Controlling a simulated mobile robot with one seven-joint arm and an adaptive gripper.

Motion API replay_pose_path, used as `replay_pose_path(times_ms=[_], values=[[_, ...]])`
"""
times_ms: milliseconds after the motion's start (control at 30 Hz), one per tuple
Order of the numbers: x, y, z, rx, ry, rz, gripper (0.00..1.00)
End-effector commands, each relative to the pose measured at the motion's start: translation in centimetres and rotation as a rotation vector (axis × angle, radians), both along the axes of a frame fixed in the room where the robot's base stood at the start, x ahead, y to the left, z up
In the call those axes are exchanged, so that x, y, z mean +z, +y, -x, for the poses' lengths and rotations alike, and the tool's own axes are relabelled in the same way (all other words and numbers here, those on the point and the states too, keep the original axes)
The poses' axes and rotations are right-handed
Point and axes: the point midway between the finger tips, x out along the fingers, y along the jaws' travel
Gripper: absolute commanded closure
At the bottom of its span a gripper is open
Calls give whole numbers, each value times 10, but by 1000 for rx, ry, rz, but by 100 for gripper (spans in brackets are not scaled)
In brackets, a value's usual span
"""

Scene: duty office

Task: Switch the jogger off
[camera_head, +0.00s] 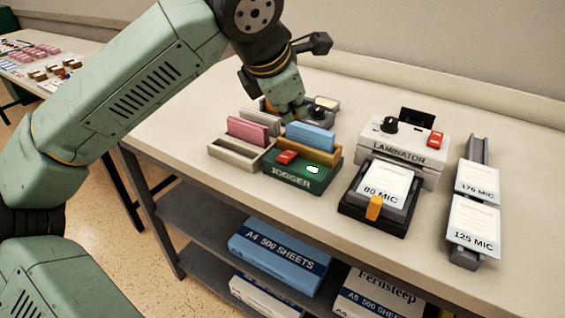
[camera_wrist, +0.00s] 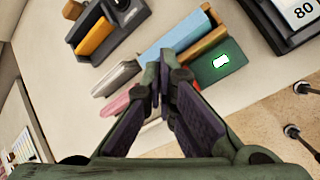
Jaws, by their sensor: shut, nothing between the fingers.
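The jogger (camera_head: 292,180) is a dark green box on the bench, labelled JOGGER. It has a red switch (camera_head: 287,157) and a glowing whitish-green light (camera_head: 313,170) on its front top. A blue stack of paper (camera_head: 311,137) stands in its wooden tray. My gripper (camera_head: 293,115) is above and behind the jogger, pointing down, shut and empty. In the wrist view my gripper's fingertips (camera_wrist: 160,70) are together, with the lit jogger (camera_wrist: 232,76) to their right. The red switch is mostly hidden there behind a finger.
A beige rack (camera_head: 232,154) with pink and grey paper stands left of the jogger. The laminator (camera_head: 400,152) and an 80 MIC pouch tray (camera_head: 347,210) stand right, with a pouch rack (camera_head: 470,256) beyond. A grey device with an orange part (camera_wrist: 98,36) lies behind. Paper packs (camera_head: 279,257) fill the shelves below.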

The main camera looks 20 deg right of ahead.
Motion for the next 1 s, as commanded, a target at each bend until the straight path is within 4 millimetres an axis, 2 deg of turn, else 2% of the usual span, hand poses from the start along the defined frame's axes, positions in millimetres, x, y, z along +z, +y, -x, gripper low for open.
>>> replay_pose_path(times_ms=[33, 100, 333, 1000], values=[[-13, 1, 1, -1, 1, 1, 100], [-24, 2, 2, -1, 1, 1, 100], [-51, 7, 5, 1, -1, -1, 100], [-53, 8, 6, -1, 0, 0, 100]])
